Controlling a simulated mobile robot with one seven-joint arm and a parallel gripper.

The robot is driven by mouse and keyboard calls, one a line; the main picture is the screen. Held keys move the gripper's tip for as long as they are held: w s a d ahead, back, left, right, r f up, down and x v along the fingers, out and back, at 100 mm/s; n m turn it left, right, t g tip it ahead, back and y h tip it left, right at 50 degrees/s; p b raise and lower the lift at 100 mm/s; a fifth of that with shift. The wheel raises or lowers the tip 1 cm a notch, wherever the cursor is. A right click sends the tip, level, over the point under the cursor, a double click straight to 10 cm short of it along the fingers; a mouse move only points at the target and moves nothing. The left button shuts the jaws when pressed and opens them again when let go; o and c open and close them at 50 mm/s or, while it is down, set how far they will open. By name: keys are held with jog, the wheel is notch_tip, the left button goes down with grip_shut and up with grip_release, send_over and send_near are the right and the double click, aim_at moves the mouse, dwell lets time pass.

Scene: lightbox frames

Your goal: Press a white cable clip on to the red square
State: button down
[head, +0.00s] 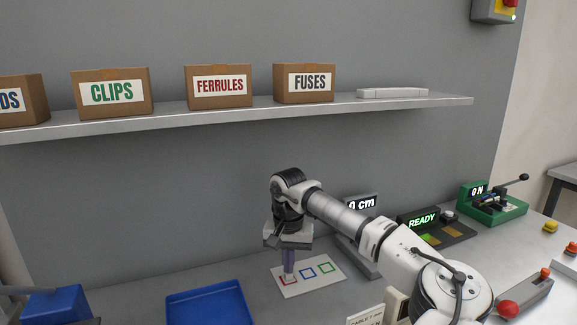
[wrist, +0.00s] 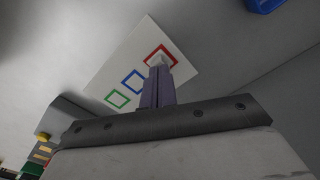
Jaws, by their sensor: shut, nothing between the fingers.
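A white card (head: 310,285) lies on the bench with a red square (head: 284,284), a blue square (head: 308,273) and a green square (head: 327,267) in outline. The wrist view shows the card (wrist: 108,82) and its red square (wrist: 172,51) too. My gripper (head: 288,274) points down over the red square, its purple fingers shut together. In the wrist view a small white piece, seemingly a cable clip (wrist: 157,58), shows inside the red outline at the tips of my gripper (wrist: 159,68). The fingers partly hide it, so I cannot tell whether they touch it.
A blue tray (head: 208,304) lies left of the card, and a blue bin (head: 55,306) stands farther left. A READY device (head: 436,229) and a green lever press (head: 493,207) stand to the right. A shelf (head: 235,113) above holds labelled boxes, including CLIPS (head: 111,92).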

jog(key=shift+s+f, duration=0.1)
dwell(0.3)
jog(key=shift+r+p, duration=2.8)
jog(key=shift+r, duration=0.8)
jog(key=shift+f, duration=0.1)
